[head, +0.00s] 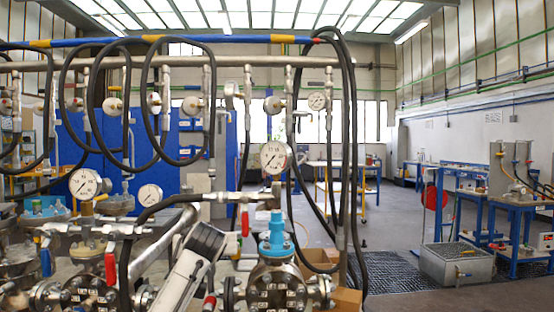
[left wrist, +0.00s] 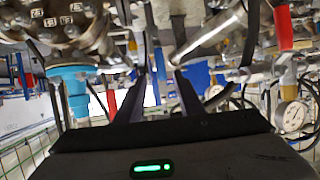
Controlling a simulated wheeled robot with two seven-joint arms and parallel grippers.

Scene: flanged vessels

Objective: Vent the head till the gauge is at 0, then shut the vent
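In the head view a flanged vessel head (head: 275,280) with a light-blue cap (head: 276,236) stands at bottom centre. A white dial gauge (head: 274,157) is above it; its needle is too small to read surely. A red valve handle (head: 245,222) hangs on the pipework just left of the blue cap. My left arm rises from the bottom, left of this vessel. In the left wrist view my left gripper (left wrist: 160,75) is open, its two dark fingers apart with nothing clearly held between them. The vessel head (left wrist: 65,30) and blue cap (left wrist: 75,90) show there at left. My right gripper is out of view.
Another vessel with a gauge (head: 84,184) and a red handle (head: 110,268) stands at left, with a blue handle (head: 45,262) nearby. Black hoses (head: 345,150) hang around the vessels.

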